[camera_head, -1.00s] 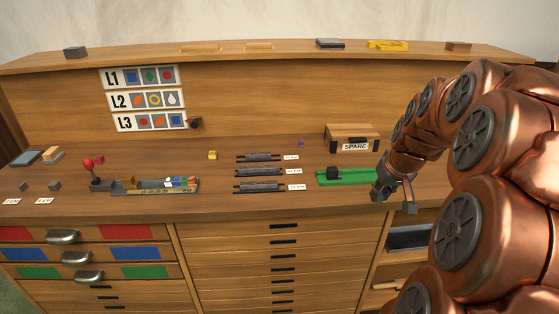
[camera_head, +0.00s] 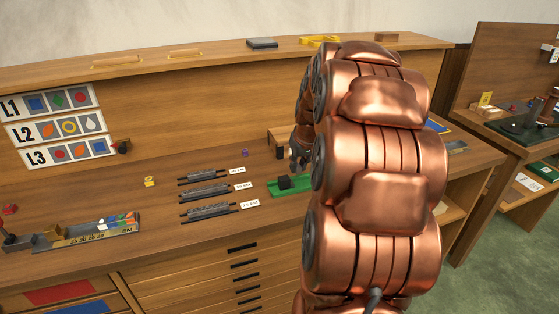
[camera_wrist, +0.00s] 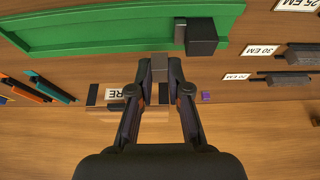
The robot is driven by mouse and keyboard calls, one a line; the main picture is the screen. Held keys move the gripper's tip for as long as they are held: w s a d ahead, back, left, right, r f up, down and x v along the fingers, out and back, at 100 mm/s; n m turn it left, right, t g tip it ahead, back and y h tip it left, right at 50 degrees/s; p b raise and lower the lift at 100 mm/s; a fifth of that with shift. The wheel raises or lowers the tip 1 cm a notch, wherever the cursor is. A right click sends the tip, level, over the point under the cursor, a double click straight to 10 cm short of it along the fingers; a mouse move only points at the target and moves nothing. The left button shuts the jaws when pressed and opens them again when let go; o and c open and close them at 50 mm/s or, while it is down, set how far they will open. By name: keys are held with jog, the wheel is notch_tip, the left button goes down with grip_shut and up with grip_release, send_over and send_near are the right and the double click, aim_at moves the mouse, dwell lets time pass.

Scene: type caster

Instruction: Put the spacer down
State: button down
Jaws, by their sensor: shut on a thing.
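My gripper (camera_wrist: 160,75) is shut on a small grey block, the spacer (camera_wrist: 160,65), held between its fingertips in the wrist view. In the head view my gripper (camera_head: 299,150) is mostly hidden behind my arm, and the spacer cannot be made out. A green tray (camera_wrist: 90,30) lies beyond the fingertips in the wrist view. It also shows in the head view (camera_head: 276,190), its right part hidden by my arm. A dark block (camera_wrist: 202,38) stands on the tray, apart from the held spacer.
Three racks of grey bars (camera_head: 206,190) with EM labels lie left of the tray. A small purple piece (camera_wrist: 206,97) and the SPARE box (camera_wrist: 115,94) are close to my gripper. A yellow piece (camera_head: 150,181) sits farther left.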

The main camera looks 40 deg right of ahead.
jog(key=p, duration=0.2)
send_over(281, 169)
jog(key=s, duration=0.1)
jog(key=shift+a+f, duration=0.15)
jog(key=shift+f, duration=0.25)
jog(key=shift+s+f+p, duration=0.1)
jog(key=shift+f+p, duration=0.25)
jog(key=shift+f, duration=1.45)
jog(key=shift+f, duration=0.2)
jog(key=c, duration=1.1)
grip_release()
jog(key=shift+r, duration=0.15)
jog(key=shift+s+r, duration=0.1)
jog(key=shift+r, duration=0.4)
jog(key=b+v, duration=0.2)
jog(key=v, duration=0.9)
jog(key=shift+a, duration=0.1)
